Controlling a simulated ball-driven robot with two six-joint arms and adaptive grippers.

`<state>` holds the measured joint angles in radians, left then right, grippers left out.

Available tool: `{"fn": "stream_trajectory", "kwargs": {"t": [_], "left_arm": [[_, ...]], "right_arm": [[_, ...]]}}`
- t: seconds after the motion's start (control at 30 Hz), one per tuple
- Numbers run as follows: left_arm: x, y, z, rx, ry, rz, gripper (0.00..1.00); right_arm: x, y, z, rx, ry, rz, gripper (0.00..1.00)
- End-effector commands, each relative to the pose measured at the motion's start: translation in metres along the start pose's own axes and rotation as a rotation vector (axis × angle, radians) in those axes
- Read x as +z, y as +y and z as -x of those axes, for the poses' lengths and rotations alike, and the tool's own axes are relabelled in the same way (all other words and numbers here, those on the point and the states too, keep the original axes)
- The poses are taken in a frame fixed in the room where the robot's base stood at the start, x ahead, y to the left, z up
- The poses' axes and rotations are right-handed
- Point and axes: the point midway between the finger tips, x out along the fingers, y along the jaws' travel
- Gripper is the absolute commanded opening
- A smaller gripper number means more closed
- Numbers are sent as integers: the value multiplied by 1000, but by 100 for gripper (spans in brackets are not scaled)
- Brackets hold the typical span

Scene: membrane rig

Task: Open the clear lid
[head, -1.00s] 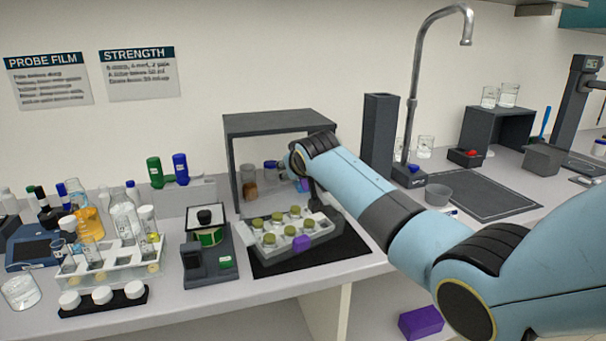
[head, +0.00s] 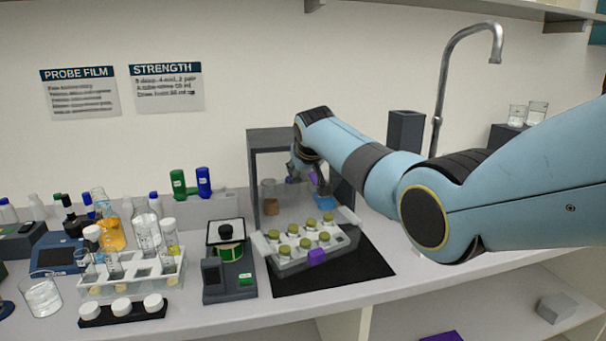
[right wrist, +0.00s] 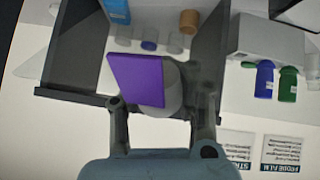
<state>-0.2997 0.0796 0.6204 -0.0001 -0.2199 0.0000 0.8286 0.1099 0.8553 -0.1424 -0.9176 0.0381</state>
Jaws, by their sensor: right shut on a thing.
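My right gripper (head: 308,172) is above and behind a pale tray (head: 290,264) of vials with olive caps, in front of a dark open-fronted box. It is shut on a flat purple piece (head: 313,178), which shows large between the fingers in the right wrist view (right wrist: 137,80). A greyish rounded shape (right wrist: 176,92) lies partly hidden behind the held piece. My left gripper is out of view.
The tray stands on a black mat (head: 340,275), clear at its right. The dark box (head: 255,165) stands close behind. A dark grey device (head: 230,285) with a green-banded jar, then a vial rack (head: 100,283), stand to the left.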

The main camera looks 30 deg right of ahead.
Motion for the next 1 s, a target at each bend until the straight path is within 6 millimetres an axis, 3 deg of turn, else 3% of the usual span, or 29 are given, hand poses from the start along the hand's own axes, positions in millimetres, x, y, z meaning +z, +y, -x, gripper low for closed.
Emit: {"fn": "stream_trajectory", "kwargs": {"t": [0.87,0.9,1.0], "left_arm": [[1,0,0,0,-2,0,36],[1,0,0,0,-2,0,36],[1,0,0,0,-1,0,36]], "right_arm": [[0,0,0,0,1,0,0],[0,0,0,0,1,0,10],[0,0,0,1,1,0,23]]}}
